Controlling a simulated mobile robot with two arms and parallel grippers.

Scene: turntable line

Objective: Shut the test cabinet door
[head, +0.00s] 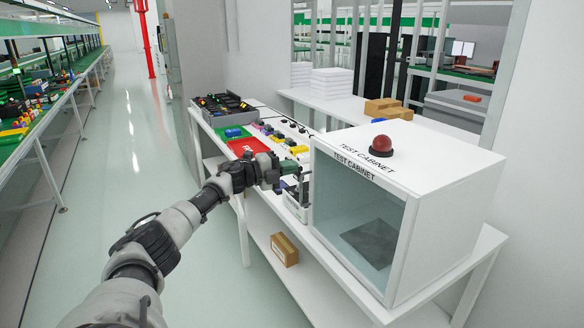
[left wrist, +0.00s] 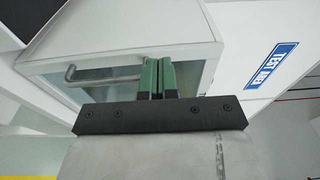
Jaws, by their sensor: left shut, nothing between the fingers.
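The white test cabinet (head: 450,200) stands on the bench at the right in the head view, its name printed on top and along the front edge. Its glassy front (head: 350,190) shows a dark mat (head: 372,242) inside; I cannot tell there how far the door stands open. My left gripper (head: 297,178) is beyond the cabinet's left front edge, shut and empty. In the left wrist view its green fingers (left wrist: 158,77) are together beside a grey bar handle (left wrist: 105,72) on a white-framed pane. I cannot tell whether they touch it. My right gripper is not in view.
A red dome (head: 381,145) sits on the cabinet top. A red tray (head: 248,147) and several small parts lie farther along the bench. A cardboard box (head: 284,249) is on the lower shelf. The floor (head: 140,150) at the left is clear.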

